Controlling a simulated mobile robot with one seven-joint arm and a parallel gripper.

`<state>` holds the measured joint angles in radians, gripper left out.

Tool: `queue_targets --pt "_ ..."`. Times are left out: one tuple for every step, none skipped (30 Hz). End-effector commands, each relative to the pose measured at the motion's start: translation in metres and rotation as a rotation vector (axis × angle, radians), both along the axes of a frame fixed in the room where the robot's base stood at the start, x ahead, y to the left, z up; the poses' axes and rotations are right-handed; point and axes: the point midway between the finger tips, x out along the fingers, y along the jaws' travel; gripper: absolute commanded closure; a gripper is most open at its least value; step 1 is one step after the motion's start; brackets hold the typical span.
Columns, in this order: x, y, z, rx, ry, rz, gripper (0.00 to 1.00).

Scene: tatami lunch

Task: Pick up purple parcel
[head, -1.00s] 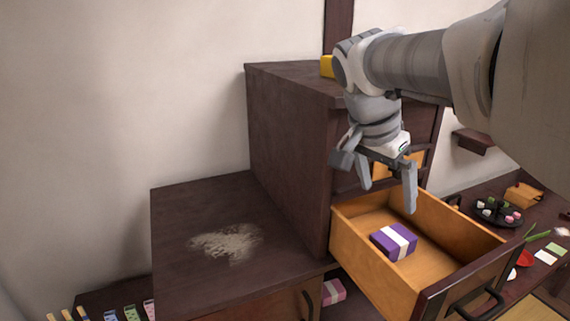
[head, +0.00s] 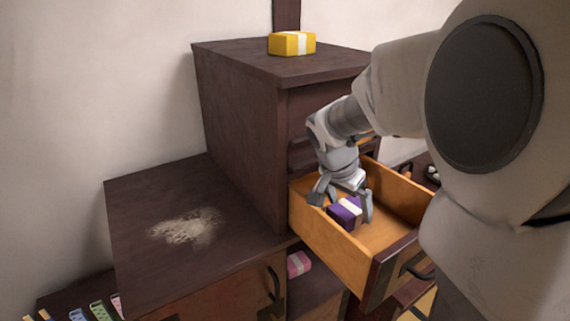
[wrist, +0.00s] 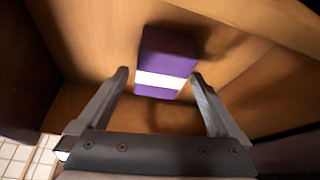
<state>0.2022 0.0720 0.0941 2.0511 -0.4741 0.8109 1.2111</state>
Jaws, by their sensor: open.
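The purple parcel (head: 345,212) with a white band lies in the open wooden drawer (head: 318,228). In the wrist view the parcel (wrist: 167,52) lies on the drawer floor just beyond my fingertips. My gripper (head: 345,208) reaches down into the drawer at the parcel. In the wrist view my gripper (wrist: 159,78) is open, with one finger on each side of the parcel's near end and nothing held. In the head view the fingers hide part of the parcel.
A dark cabinet (head: 240,130) stands left of the drawer, with a yellow parcel (head: 291,43) on top. A pink parcel (head: 298,263) sits in a lower opening. A lower cabinet top (head: 140,215) bears a pale powdery patch (head: 188,227). The drawer walls surround my gripper closely.

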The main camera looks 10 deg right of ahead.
Motion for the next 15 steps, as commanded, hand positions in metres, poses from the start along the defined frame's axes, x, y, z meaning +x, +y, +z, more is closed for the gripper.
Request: queue_targets --pt "0.0004 -0.0024 -0.0069 0.000 0.005 -0.001 0.00" --pt "0.0011 -0.0033 -0.0099 0.001 0.004 -0.001 0.00" --pt "0.0020 -0.0044 -0.0129 0.001 0.003 -0.001 0.00" --pt "0.0023 -0.0050 -0.0143 0.001 0.003 -0.001 0.00" --pt "0.0026 -0.0055 -0.0152 0.001 0.001 -0.001 0.00" --pt "0.0028 -0.0057 -0.0159 0.001 0.001 -0.001 0.00" --pt "0.0029 -0.0058 -0.0160 0.000 0.000 -0.001 0.00" --pt "0.0030 -0.0058 -0.0160 0.000 0.000 -0.001 0.00" --pt "0.0030 -0.0058 -0.0159 0.000 0.000 -0.001 0.00" --pt "0.0030 -0.0057 -0.0159 0.000 0.000 -0.001 0.00" --pt "0.0030 -0.0057 -0.0159 0.000 0.000 -0.001 0.00" --pt "0.0030 -0.0057 -0.0158 0.000 0.000 -0.001 0.04" --pt "0.0030 -0.0056 -0.0158 0.000 0.000 -0.001 0.09" --pt "0.0031 -0.0056 -0.0158 0.000 0.000 -0.001 0.14" --pt "0.0030 -0.0056 -0.0157 0.000 0.000 -0.001 0.22"
